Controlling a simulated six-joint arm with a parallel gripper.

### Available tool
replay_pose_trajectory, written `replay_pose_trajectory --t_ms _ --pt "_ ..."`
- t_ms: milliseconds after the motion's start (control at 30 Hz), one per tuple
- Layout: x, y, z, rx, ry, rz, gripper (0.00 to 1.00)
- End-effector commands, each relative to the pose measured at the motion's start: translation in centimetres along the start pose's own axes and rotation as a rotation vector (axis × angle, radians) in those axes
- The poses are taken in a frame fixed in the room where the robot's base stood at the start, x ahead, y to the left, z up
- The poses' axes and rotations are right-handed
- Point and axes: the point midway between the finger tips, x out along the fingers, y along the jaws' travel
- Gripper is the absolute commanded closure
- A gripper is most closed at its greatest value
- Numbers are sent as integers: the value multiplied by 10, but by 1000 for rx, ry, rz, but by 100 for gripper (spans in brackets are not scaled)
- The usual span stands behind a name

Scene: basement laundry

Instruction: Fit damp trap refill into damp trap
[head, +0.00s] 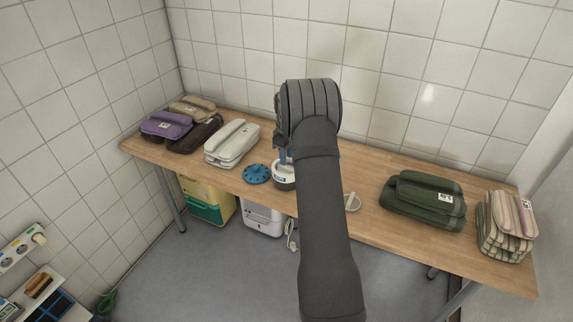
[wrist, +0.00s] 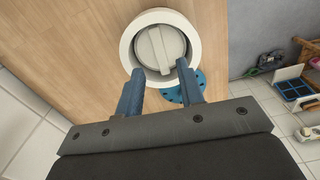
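The damp trap (wrist: 126,48) is a round white pot standing on the wooden table. It also shows in the head view (head: 284,184), partly hidden by my arm. A pale grey disc with a raised bar across it, apparently the refill (wrist: 148,45), lies inside the pot's rim in the wrist view. I cannot tell how deep it sits. My gripper (wrist: 160,68) is over the pot's near side, its two blue fingers apart with nothing held between them. The bar's near end shows between the fingertips. In the head view my wrist hides most of the gripper.
A blue perforated disc (head: 257,174) lies left of the pot. A small pale object (head: 352,202) lies to the right. Folded bundles stand at both ends, including a pale one (head: 232,143) and a green one (head: 424,200). Bare table (head: 370,170) lies right of my arm.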

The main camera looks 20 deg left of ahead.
Motion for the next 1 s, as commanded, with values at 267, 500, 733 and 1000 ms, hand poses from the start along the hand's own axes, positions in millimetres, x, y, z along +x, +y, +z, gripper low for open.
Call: replay_pose_trajectory --t_ms 267,500,733,1000 --pt "-53 0 0 0 1 0 65" --pt "-68 0 0 0 -1 -1 65" --pt "-68 0 0 0 -1 -2 65" --pt "-50 0 0 0 -2 -4 65"
